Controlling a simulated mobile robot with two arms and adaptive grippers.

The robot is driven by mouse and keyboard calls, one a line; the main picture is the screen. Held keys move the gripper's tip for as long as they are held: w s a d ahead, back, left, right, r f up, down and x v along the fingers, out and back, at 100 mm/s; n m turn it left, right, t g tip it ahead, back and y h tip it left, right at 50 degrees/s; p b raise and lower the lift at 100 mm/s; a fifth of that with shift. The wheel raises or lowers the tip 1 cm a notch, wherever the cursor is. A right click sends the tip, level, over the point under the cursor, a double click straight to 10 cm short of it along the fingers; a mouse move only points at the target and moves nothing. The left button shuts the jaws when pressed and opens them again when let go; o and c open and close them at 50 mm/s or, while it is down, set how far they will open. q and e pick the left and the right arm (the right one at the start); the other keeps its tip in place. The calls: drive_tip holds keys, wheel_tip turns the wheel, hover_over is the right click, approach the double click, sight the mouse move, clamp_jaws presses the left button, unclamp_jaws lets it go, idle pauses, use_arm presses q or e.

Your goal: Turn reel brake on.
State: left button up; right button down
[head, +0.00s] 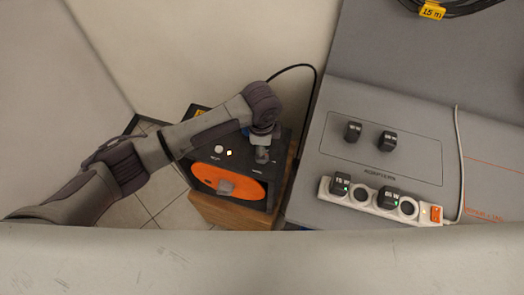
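My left arm reaches in from the left, and my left gripper (262,156) points down over the right part of the box's top. It covers whatever lies beneath it, so the brake control and the fingers' opening are unclear. My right gripper is out of view.
The box stands on a wooden block (236,214). A black cable (314,85) runs behind it. A grey table (340,120) to the right holds two black adapters (388,141) and a white power strip (325,190) with two more plugged in. A coiled cable (465,7) lies top right.

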use_arm(q)
wheel_tip(320, 180, up, 6)
drive_tip(key=shift+s+r, duration=0.25)
idle(0.5)
